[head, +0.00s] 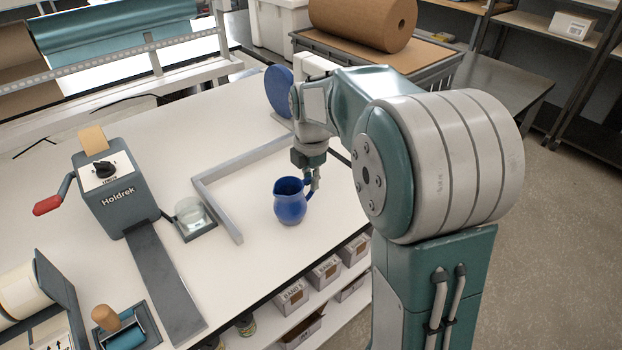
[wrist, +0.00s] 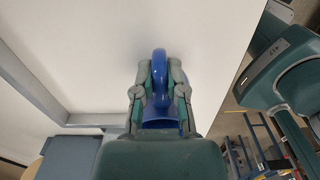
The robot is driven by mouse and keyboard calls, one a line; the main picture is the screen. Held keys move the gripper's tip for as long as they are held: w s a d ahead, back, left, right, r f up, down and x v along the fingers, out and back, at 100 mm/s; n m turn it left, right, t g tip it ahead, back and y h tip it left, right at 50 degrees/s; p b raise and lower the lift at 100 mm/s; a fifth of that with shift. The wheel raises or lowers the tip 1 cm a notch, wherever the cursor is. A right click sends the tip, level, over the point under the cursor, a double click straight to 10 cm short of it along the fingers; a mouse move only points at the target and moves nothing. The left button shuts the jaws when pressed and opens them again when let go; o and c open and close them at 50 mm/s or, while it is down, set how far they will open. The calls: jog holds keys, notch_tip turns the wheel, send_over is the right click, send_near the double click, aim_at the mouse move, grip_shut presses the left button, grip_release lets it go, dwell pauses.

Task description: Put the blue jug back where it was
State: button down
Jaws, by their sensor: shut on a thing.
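The blue jug (head: 290,203) is upright at the right part of the white table (head: 262,232), near its front right edge, in the head view. My gripper (head: 314,184) is at the jug's right side, at its handle. In the wrist view my gripper (wrist: 160,92) has its two fingers on either side of the blue handle (wrist: 159,70), shut on it. The jug's body is mostly hidden there behind my gripper. I cannot tell whether the jug's base touches the table.
A grey angled rail (head: 217,205) lies left of and behind the jug. A small dish on a dark base (head: 191,218) and a Holdrek dispenser (head: 115,190) stand further left. A blue disc (head: 279,91) stands behind. Boxes (head: 292,297) sit on the shelf below.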

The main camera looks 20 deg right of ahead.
jog(key=c, duration=0.7)
grip_release()
notch_tip(320, 180, up, 11)
jog(key=s+a+r+m+t, duration=0.1)
jog(key=s+a+r+m, duration=0.1)
jog(key=s+m, duration=0.25)
jog(key=s+a+f+m+t, duration=0.1)
jog(key=s+f+m, duration=0.1)
jog(key=s+m, duration=0.3)
jog(key=s+a+f+m+t, duration=0.1)
jog(key=s+f+m+t, duration=0.1)
jog(key=s+m, duration=0.4)
jog(key=s+a+f+m+t, duration=0.1)
jog(key=s+f+m, duration=0.1)
jog(key=s+m, duration=0.4)
jog(key=shift+s+a+t, duration=0.3)
jog(key=shift+s+a, duration=0.05)
jog(key=shift+s, duration=0.3)
jog(key=shift+r, duration=0.1)
